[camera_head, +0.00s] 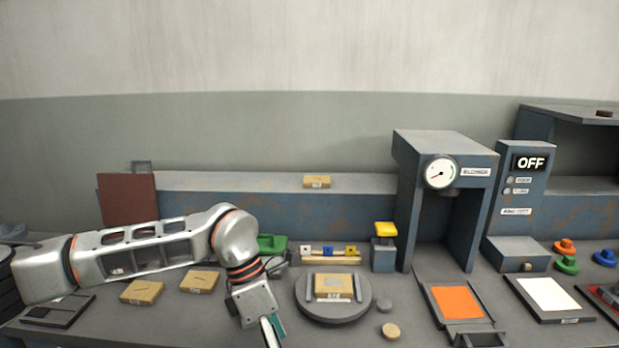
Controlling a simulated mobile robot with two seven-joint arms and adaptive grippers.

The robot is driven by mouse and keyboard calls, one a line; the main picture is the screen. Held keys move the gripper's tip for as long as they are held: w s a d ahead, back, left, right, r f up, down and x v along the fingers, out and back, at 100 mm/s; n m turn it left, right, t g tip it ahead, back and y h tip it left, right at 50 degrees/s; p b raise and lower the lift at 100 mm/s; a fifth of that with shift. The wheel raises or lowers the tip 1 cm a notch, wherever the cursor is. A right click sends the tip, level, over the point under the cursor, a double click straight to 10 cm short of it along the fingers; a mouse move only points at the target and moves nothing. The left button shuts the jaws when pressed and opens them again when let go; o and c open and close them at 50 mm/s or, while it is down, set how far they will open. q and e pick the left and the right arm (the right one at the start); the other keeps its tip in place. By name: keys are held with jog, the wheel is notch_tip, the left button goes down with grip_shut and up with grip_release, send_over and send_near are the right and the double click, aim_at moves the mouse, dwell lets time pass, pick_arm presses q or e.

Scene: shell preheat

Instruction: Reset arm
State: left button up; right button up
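My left arm comes in from the left and bends down at the wrist. My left gripper (272,331) points down at the front of the bench, at the lower picture edge, left of a round grey turntable (303,312). Its finger ends are small and partly cut off, so whether it is open or shut cannot be told. I see no object clearly held in it. My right arm and gripper are not in view.
A small box (334,287) sits on the turntable. Two flat boxes (141,292) (200,281) lie near my arm. A gauge press (440,172) and a control box reading OFF (529,162) stand right, behind orange (457,301) and white (548,294) panels.

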pick_arm(q)
jog(key=s+d+r+n+g+h, duration=0.25)
jog(key=s+d+h, duration=0.45)
jog(key=s+d, duration=0.55)
jog(key=w+d+r+n+t+h, duration=0.1)
jog(key=w+d+r+n+h, duration=0.1)
jog(key=d+r+n+h, duration=0.5)
jog(key=w+a+f+n+t+h, duration=0.25)
jog(key=w+a+n+t, duration=0.5)
jog(key=n+t, duration=0.7)
jog(key=w+a+f+n+t+y, duration=0.3)
jog(key=a+f+n+t+y, duration=0.3)
jog(key=a+f+n+y, duration=0.45)
jog(key=s+a+f+n+g+y, duration=0.3)
jog(key=s+a+f+n, duration=0.3)
jog(key=f, duration=0.6)
jog(key=s+a+f+n+g+y, duration=0.2)
jog(key=s+a+f+n+y, duration=0.2)
jog(key=s+a+f, duration=0.5)
notch_tip(320, 180, down, 5)
jog(key=shift+s+a+r+n+g, duration=0.25)
jog(key=shift+a+n+g, duration=0.15)
jog(key=shift+a+n, duration=0.55)
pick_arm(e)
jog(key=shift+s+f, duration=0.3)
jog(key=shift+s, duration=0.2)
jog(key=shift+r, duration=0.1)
